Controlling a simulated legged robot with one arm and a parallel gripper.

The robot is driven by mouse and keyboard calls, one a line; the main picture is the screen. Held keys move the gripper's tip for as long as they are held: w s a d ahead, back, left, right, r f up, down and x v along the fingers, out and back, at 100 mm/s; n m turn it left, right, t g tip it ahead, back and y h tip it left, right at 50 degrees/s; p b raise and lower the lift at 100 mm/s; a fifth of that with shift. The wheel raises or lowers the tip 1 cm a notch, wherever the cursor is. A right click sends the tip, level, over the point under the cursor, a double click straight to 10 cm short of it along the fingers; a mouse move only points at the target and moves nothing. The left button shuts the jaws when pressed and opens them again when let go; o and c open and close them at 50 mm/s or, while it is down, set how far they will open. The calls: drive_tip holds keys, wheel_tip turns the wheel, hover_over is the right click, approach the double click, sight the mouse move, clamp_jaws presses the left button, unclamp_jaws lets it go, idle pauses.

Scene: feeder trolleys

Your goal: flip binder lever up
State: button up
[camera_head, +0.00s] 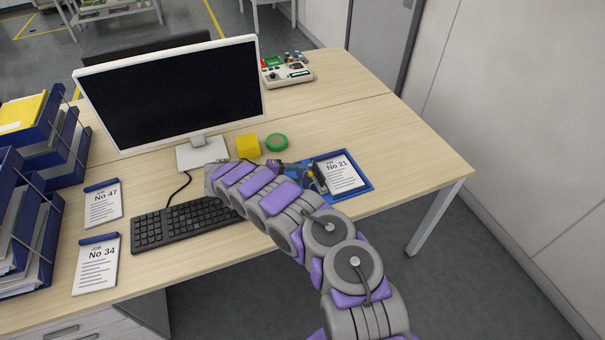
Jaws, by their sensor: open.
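A blue binder (366,184) lies open on the desk, right of the keyboard, with a white sheet marked "JOB No 21" (342,173) in it. My grey and purple arm reaches across the desk from the lower right. My gripper (317,180) is at the binder's left part, close to the left edge of the sheet. It is small in the view and partly hidden by my arm. The lever cannot be made out clearly, and I cannot tell whether the gripper touches it. The gripper is open.
A monitor (175,92), keyboard (178,223), yellow block (248,146) and green tape roll (276,142) are nearby. Job sheets No 47 (103,206) and No 34 (96,266) lie left, beside blue trays (47,219). An electronics board (287,73) stands at the back. The desk's right side is clear.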

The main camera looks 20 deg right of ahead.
drive_tip(key=p+v, duration=0.2)
drive_tip(key=v, duration=1.2)
drive_tip(key=shift+w+f, duration=0.15)
